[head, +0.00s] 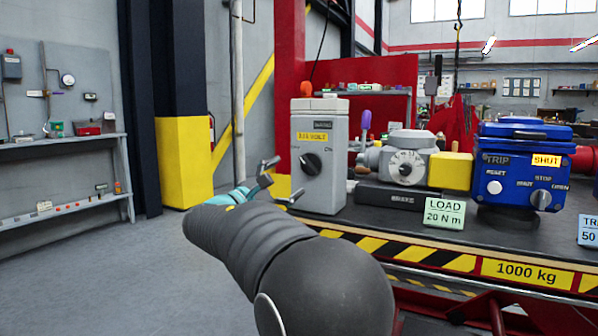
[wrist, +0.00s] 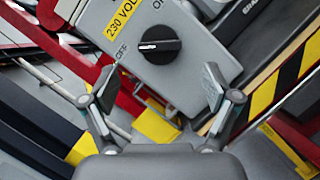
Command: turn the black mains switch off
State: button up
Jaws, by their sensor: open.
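The black mains switch (head: 311,163) is a round knob on the front of a grey box (head: 327,190) with a yellow 230 V label. My gripper (head: 281,180) is open and empty, left of and in front of the box in the head view. In the wrist view my gripper (wrist: 160,88) has both fingers apart, clear of the knob.
The box stands at the left end of a dark bench with a striped yellow-black edge (head: 432,260). To its right are a grey actuator (head: 404,160), a LOAD card (head: 444,213) and a blue actuator (head: 520,175). A red post (head: 290,75) rises behind. Floor at left is clear.

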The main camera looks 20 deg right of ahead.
jog(key=v, duration=0.5)
dwell(0.4)
